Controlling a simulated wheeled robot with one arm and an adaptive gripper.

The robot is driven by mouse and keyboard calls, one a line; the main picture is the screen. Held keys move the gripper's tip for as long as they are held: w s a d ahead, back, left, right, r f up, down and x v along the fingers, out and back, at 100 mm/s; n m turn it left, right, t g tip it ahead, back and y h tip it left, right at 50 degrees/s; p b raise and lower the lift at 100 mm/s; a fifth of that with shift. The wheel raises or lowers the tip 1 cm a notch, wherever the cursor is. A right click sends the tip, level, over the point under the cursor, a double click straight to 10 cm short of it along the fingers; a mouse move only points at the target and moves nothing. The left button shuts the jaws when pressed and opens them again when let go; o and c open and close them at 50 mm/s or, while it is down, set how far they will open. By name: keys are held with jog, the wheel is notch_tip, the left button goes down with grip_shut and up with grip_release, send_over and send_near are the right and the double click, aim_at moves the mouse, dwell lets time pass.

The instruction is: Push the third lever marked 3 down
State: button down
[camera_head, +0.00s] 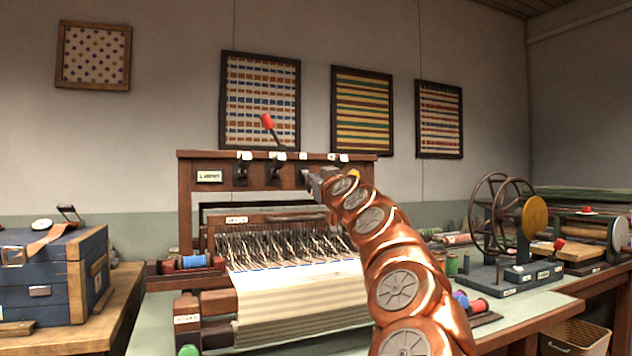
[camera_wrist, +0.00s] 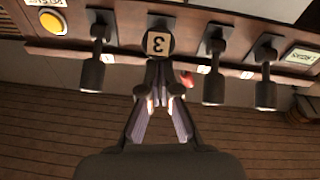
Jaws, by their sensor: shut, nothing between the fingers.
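A wooden frame (camera_head: 215,158) carries a row of dark levers or brackets with small white tags in the head view. In the wrist view, a plate marked 3 (camera_wrist: 158,43) appears upside down on a dark round mount. My gripper (camera_wrist: 160,66) is shut and empty, its fingertips directly at that mount. They seem very close to it; contact is unclear. The gripper hides most of whatever hangs below the plate. In the head view, my gripper (camera_head: 316,180) is at the frame, right of the visible levers. A red-knobbed lever (camera_head: 267,121) sticks up above the frame.
Neighbouring dark levers stand close on both sides, one left (camera_wrist: 93,72) and one right (camera_wrist: 213,85) in the wrist view. A yellow button (camera_wrist: 52,22) sits at upper left. A loom with threads (camera_head: 285,245) lies below the frame.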

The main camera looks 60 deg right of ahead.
jog(key=r+b+v, duration=0.2)
jog(key=b+v, duration=0.4)
jog(key=v, duration=0.5)
jog(key=shift+a+r, duration=0.25)
jog(key=shift+a, duration=0.25)
jog(key=shift+s, duration=0.15)
dwell(0.3)
